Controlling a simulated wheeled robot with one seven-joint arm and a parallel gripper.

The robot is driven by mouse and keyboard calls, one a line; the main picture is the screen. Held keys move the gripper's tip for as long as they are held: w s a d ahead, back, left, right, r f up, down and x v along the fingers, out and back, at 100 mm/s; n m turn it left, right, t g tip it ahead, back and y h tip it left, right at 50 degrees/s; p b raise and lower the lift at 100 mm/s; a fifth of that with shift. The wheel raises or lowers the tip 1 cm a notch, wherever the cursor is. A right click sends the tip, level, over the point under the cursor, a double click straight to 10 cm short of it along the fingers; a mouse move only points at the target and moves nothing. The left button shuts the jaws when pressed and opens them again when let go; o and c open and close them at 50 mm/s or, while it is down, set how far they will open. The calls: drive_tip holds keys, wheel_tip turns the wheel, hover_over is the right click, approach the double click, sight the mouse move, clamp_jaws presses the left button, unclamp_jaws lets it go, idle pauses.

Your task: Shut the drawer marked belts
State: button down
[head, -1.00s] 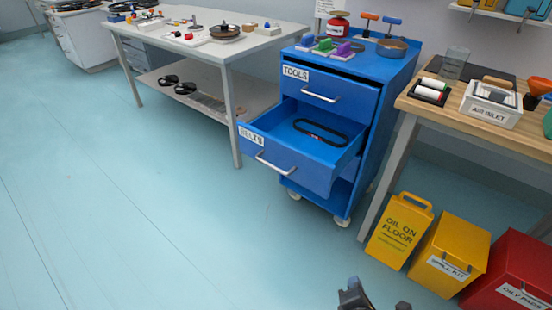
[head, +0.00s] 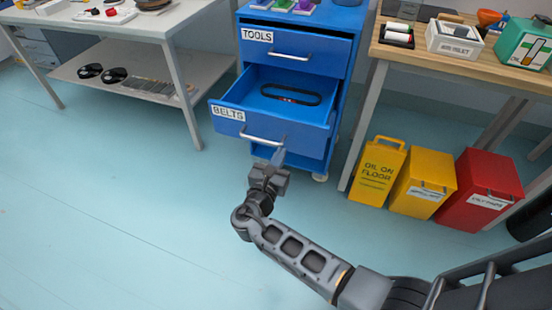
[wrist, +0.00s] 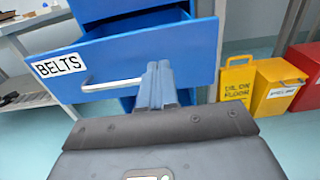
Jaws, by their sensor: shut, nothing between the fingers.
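The drawer marked BELTS (head: 228,118) is pulled out of the blue cabinet (head: 336,100) in the head view, with a black belt (head: 291,95) lying inside. Its front and label fill much of the wrist view (wrist: 190,55). Its pale bar handle (head: 263,139) spans the front; it also shows in the wrist view (wrist: 112,85). My gripper (head: 278,155) is shut and empty, just in front of the drawer front, near the handle's right end. In the wrist view the closed fingers (wrist: 158,72) overlap the drawer front; I cannot tell if they touch it.
The TOOLS drawer (head: 310,67) above looks slightly open. A grey table (head: 199,95) stands left, a wooden bench (head: 420,55) right. A yellow oil sign (head: 378,172), yellow bin (head: 420,185) and red bin (head: 480,190) stand right. The floor at left is clear.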

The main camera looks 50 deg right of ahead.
sight(294, 126)
drive_tip(key=x, duration=1)
drive_tip(key=shift+d, duration=0.1)
drive_tip(key=b+x, duration=1.6)
drive_tip(key=x, duration=1.1)
drive_tip(key=shift+d, duration=0.2)
drive_tip(key=shift+d+r, duration=0.1)
drive_tip(key=shift+s, duration=0.1)
